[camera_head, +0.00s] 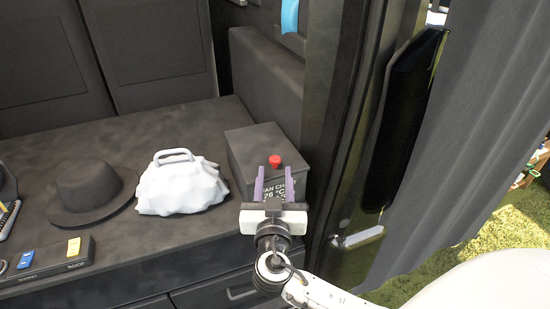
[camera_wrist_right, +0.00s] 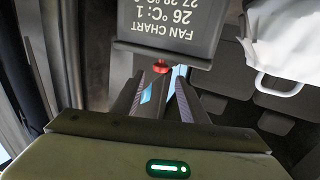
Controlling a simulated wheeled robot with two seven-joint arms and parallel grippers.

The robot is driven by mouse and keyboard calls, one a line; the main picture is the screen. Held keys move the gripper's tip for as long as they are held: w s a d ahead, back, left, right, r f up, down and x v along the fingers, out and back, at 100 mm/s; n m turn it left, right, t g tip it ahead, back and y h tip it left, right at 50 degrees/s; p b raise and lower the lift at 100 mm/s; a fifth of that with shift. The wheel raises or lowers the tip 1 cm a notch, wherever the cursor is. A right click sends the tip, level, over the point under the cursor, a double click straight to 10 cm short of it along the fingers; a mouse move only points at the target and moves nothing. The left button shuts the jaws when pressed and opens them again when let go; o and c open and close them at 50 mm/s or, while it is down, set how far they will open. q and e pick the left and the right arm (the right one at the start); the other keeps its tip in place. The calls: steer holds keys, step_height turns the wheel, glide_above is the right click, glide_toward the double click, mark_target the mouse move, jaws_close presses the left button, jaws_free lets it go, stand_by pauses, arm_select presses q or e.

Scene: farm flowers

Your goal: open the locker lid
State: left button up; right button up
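The locker is a dark grey box (camera_head: 236,163) at the right end of the counter, its lid (camera_head: 248,141) lying flat and shut. A red knob (camera_head: 275,160) sits on the lid near its right side. White "FAN CHART" and "26 °C" lettering shows on the locker's front, partly hidden by my gripper. My right gripper (camera_head: 274,178) is open and empty in front of the locker, its two purple-grey fingers pointing toward it. In the right wrist view the red knob (camera_wrist_right: 160,67) shows just beyond the fingertips (camera_wrist_right: 171,76), with the lettered panel (camera_wrist_right: 172,25) behind. My left gripper is not in view.
A white bag (camera_head: 181,188) stands left of the locker, and a dark hat (camera_head: 92,192) lies farther left. A panel with blue and yellow switches (camera_head: 50,259) is at the front left. A dark post (camera_head: 340,130) and grey curtain (camera_head: 455,140) bound the right side.

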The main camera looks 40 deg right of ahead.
mark_target(275, 162)
steer(key=p+x, duration=0.1)
steer(key=x, duration=0.6)
steer(key=shift+w+d, duration=0.1)
jaws_close()
